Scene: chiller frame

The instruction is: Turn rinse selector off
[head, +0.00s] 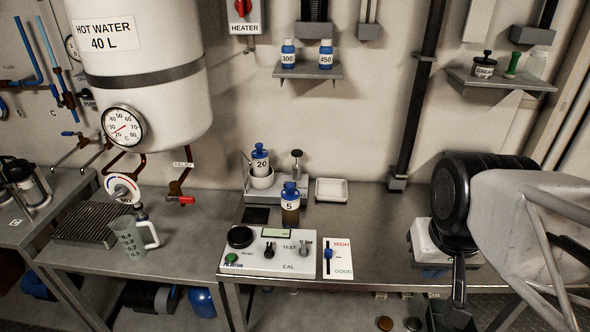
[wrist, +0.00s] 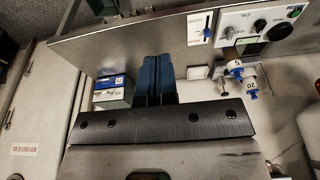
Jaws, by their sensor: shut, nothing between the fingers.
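No control that I can read as a rinse selector shows in either view. The white test panel (head: 270,252) on the middle bench carries a black selector knob (head: 269,250) and a grey knob (head: 305,248), near TEST and CAL lettering. The panel is at the top right of the wrist view (wrist: 262,28), upside down. My gripper (wrist: 153,62) is shut and empty, its two blue fingers side by side, apart from the panel. In the head view my arm's end is at the right, beyond the slider card, and the fingers cannot be made out.
A HIGH/GOOD slider card (head: 337,258) lies right of the panel. Blue-capped bottles 5 (head: 290,207) and 20 (head: 260,160) stand behind. A blue-labelled box (wrist: 113,92) is beside my fingers. A clear jug (head: 130,238) and the water tank (head: 150,90) are at left.

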